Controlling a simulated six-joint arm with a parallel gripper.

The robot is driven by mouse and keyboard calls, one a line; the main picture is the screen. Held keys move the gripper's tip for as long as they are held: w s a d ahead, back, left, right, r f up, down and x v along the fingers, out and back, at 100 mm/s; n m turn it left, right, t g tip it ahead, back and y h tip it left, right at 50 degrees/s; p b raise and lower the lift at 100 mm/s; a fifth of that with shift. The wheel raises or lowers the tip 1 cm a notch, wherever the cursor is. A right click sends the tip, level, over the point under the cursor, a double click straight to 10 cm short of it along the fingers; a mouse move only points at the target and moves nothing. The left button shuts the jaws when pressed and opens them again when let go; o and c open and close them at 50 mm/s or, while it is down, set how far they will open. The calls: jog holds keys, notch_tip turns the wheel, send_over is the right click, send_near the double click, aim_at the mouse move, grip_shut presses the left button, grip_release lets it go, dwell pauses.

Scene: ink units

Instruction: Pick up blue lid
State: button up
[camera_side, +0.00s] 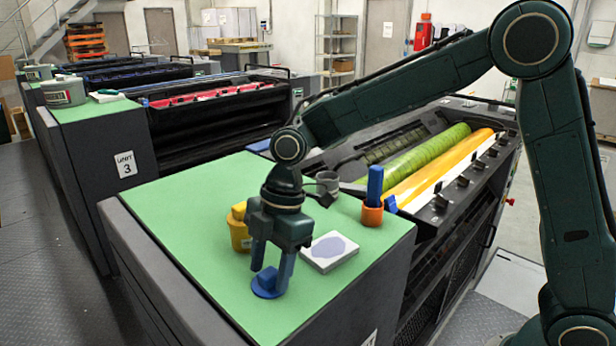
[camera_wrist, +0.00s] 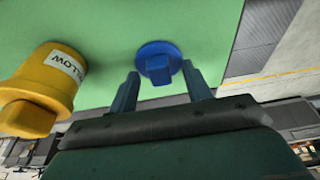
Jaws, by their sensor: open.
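The blue lid (camera_side: 264,284) is a small round disc with a raised block-shaped grip. It lies on the green top near its front edge. In the wrist view the blue lid (camera_wrist: 158,60) sits ahead of and between my two fingers. My gripper (camera_side: 271,268) points down over the lid with its fingers apart. In the wrist view my gripper (camera_wrist: 166,88) is open, with one finger on each side of the lid's grip. I cannot tell whether a finger touches the lid.
A yellow pot (camera_side: 239,228) labelled as yellow stands close to my gripper; it also shows in the wrist view (camera_wrist: 45,88). A white pad (camera_side: 329,251) with a grey-blue patch, a grey cup (camera_side: 327,183) and an orange cup (camera_side: 372,214) holding a blue item stand nearby. The left green surface is clear.

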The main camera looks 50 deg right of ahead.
aim_at(271, 271)
dwell(0.4)
jog(key=c, duration=1.1)
jog(key=shift+o, duration=0.2)
jog(key=shift+r, duration=0.15)
notch_tip(271, 271, up, 10)
jog(key=w+d+r+m+t+h, duration=0.1)
jog(key=w+d+r+m+t, duration=0.1)
jog(key=w+d+m, duration=0.9)
jog(key=w+d, duration=0.2)
jog(key=d, duration=0.3)
jog(key=shift+w+r+t, duration=0.3)
jog(key=shift+w+r, duration=0.05)
jog(key=shift+r, duration=0.05)
